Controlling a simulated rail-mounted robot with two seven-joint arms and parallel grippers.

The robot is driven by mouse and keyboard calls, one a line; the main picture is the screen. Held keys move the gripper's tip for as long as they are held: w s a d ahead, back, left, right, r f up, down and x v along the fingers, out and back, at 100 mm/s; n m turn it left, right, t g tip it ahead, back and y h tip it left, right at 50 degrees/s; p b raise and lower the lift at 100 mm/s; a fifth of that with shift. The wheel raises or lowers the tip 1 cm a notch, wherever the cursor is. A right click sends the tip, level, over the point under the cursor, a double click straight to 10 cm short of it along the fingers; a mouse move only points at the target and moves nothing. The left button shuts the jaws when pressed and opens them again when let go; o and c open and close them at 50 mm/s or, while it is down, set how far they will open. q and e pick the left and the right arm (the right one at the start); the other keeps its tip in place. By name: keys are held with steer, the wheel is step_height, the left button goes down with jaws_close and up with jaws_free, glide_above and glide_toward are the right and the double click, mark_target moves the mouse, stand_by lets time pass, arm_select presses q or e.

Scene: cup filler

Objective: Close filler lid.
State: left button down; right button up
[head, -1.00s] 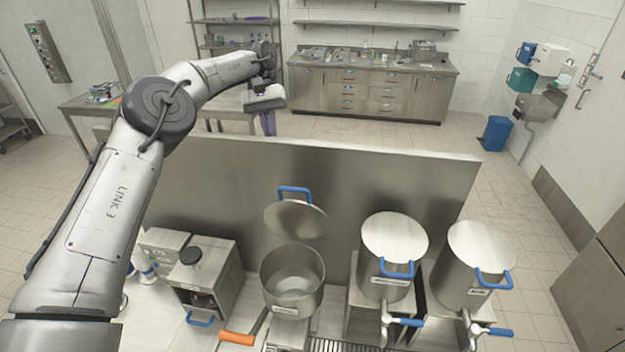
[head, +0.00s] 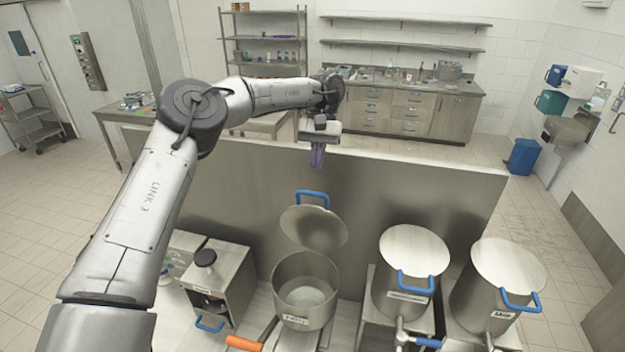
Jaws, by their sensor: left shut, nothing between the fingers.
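The filler pot (head: 306,292) is a steel pot in the lower middle of the head view, and its inside shows. Its round lid (head: 314,228) stands raised and tilted at the pot's back edge, with a blue handle (head: 312,196) at the top. My right gripper is not in view.
Two steel pots with lids on, one (head: 414,250) and another (head: 508,266), stand to the right. A steel box machine (head: 220,283) stands to the left, near an orange handle (head: 244,343). A steel panel (head: 420,190) runs behind the pots.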

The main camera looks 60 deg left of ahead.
arm_select(q)
steer(key=shift+s+d+f+p, duration=1.05)
steer(key=shift+s+d+f, duration=0.45)
steer(key=shift+s+d, duration=0.1)
